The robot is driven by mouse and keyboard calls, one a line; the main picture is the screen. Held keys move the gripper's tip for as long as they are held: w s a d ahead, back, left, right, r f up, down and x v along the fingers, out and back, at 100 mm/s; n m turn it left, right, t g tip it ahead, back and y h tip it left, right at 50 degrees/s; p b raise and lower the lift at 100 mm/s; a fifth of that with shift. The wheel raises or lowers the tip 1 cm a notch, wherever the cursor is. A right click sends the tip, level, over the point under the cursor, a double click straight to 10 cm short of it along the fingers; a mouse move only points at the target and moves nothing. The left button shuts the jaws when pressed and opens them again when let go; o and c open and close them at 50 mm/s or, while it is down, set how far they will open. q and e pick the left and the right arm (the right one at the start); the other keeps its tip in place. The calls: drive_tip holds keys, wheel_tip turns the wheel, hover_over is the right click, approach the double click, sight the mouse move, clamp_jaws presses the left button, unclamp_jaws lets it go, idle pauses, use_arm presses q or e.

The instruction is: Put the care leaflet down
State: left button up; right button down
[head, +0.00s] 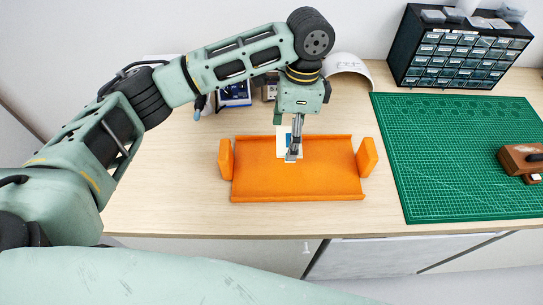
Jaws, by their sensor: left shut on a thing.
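My left gripper (293,152) points down over the back middle part of an orange tray (265,184). It is shut on the care leaflet (283,136), a small white sheet with a blue patch. The gripper's fingers hide part of the leaflet. The leaflet overlaps the tray's back edge in the picture; I cannot tell whether it touches the tray. My right gripper is not in view.
Orange end pieces (226,159) and (367,157) stand at the tray's two sides. A green cutting mat (440,150) with a brown wooden item (520,158) lies at right. A dark drawer cabinet (455,55) and a white curved object (349,66) stand behind. Bare wooden bench lies left of the tray.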

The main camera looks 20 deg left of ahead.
use_arm(q)
drive_tip(key=p, duration=0.1)
hover_over(264, 169)
drive_tip(key=f, duration=0.1)
drive_tip(key=w+f, duration=0.1)
drive_tip(key=f, duration=0.1)
drive_tip(key=shift+d+f, duration=0.15)
wheel_tip(264, 169, down, 4)
drive_tip(key=shift+s+r+p, duration=0.15)
drive_tip(key=shift+p, duration=0.6)
drive_tip(key=shift+f, duration=0.3)
drive_tip(key=shift+c, duration=0.5)
drive_tip(key=o, duration=1.3)
drive_tip(key=shift+c, duration=0.2)
wheel_tip(264, 169, up, 12)
drive_tip(key=w+b, duration=0.1)
drive_tip(key=b, duration=0.1)
drive_tip(key=shift+w+d+b, duration=0.25)
drive_tip(key=shift+w+b, duration=0.1)
drive_tip(key=shift+w, duration=0.05)
